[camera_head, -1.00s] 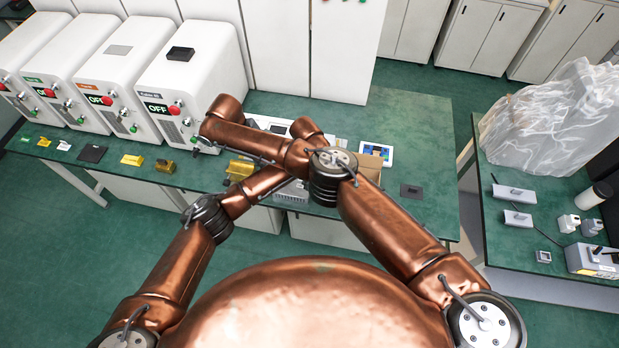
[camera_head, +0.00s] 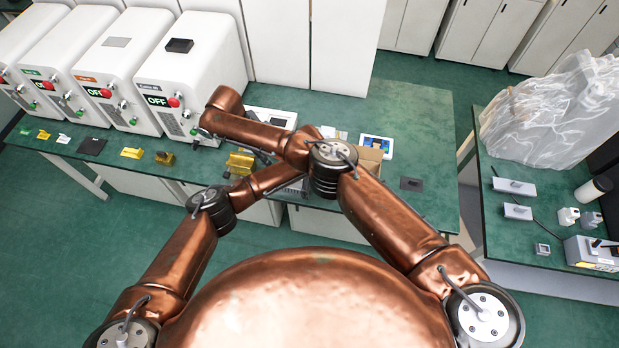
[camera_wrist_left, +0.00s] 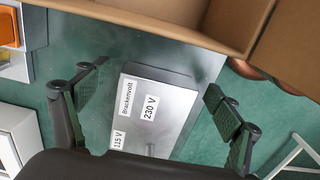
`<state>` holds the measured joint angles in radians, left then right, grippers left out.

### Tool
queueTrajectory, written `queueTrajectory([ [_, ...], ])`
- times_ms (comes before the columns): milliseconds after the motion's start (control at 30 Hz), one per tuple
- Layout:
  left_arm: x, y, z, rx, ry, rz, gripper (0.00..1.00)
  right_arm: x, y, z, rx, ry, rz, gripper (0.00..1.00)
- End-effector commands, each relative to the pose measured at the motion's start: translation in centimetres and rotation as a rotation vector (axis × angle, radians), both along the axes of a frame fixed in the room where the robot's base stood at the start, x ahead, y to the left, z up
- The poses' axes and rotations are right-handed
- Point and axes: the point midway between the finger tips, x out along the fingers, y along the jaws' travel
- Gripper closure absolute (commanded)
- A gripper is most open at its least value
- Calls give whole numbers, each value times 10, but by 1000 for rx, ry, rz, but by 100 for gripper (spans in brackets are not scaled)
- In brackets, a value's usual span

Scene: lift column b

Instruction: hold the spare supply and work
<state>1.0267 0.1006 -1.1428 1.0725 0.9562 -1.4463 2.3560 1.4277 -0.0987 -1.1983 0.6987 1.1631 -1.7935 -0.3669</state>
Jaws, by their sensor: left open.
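In the left wrist view, a grey metal supply box (camera_wrist_left: 183,98) with white labels, among them "230 V" and "115 V", lies flat on the green bench. My left gripper (camera_wrist_left: 155,77) is open, one finger on either side of the box, with gaps between fingers and box. In the head view my left gripper is hidden behind my crossed right arm. My right arm reaches left over the bench. Small dark parts, seemingly my right gripper (camera_head: 261,156), show below its forearm; their opening is unclear.
An open cardboard box (camera_wrist_left: 180,22) stands close beyond the supply; its edge shows in the head view (camera_head: 369,158). White machines (camera_head: 193,75) reading "OFF" line the bench's left. A yellow block (camera_head: 240,162) lies near my right forearm. The right bench carries a plastic-wrapped pile (camera_head: 550,115).

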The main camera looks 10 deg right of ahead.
Motion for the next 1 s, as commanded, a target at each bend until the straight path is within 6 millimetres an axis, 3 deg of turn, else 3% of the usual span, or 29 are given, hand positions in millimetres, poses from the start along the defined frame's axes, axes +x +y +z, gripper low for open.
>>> queueTrajectory([
  [233, 0, 0, 0, -1, -1, -1, 16, 0, 0, 0, 0, 0, 0, 71],
  [1000, 0, -1, 0, -1, -1, -1, 69, 0, 0, 0, 0, 0, 0, 71],
])
